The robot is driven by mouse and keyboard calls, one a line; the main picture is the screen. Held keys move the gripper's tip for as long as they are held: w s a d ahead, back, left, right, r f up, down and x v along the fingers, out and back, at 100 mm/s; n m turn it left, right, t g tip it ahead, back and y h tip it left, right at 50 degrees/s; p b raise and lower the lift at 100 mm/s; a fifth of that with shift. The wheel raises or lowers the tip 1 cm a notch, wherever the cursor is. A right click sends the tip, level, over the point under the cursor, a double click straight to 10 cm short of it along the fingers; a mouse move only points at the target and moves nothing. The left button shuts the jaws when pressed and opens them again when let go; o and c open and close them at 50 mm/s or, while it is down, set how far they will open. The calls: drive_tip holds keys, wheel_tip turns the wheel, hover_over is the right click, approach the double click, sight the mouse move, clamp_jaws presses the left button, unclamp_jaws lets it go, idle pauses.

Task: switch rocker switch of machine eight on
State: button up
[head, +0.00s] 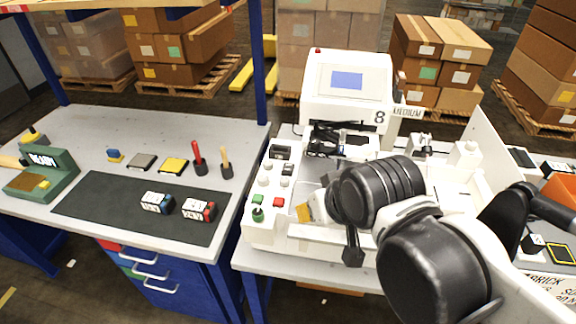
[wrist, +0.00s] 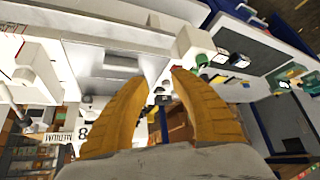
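Machine eight (head: 345,95) is a white plotter with a blue screen and an "8" by a "MEDIUM" label. Its control panel (head: 262,228) on the left front carries a green button (head: 257,199), a red button (head: 278,202), a green-topped knob (head: 258,214), pale round knobs and small dark fittings (head: 288,169). I cannot tell for sure which dark fitting is the rocker switch. My gripper (wrist: 160,75) shows two yellow fingers with a gap between the tips and nothing held. In the head view my arm covers the machine's front right; a yellow finger shows right of the panel, apart from the buttons.
A grey workbench (head: 90,125) at left holds a dark mat (head: 110,207), two small counter blocks, a red-handled tool (head: 198,158) and a green device (head: 42,175). Boxes on pallets fill the back.

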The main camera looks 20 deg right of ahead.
drive_tip(key=shift+w+r, duration=0.25)
drive_tip(key=shift+r, duration=0.15)
clamp_jaws()
drive_tip(key=w+r+m+g+p, duration=0.25)
drive_tip(key=w+r+p, duration=0.3)
drive_tip(key=w, duration=0.35)
drive_tip(key=w+d+f+m+g+h+p, duration=0.1)
drive_tip(key=w+d+m+g+p, duration=0.1)
drive_tip(key=w, duration=1)
drive_tip(key=shift+w+m+p, duration=0.3)
drive_tip(key=shift+m+p, duration=0.45)
drive_tip(key=shift+p, duration=0.45)
drive_tip(key=shift+d, duration=0.1)
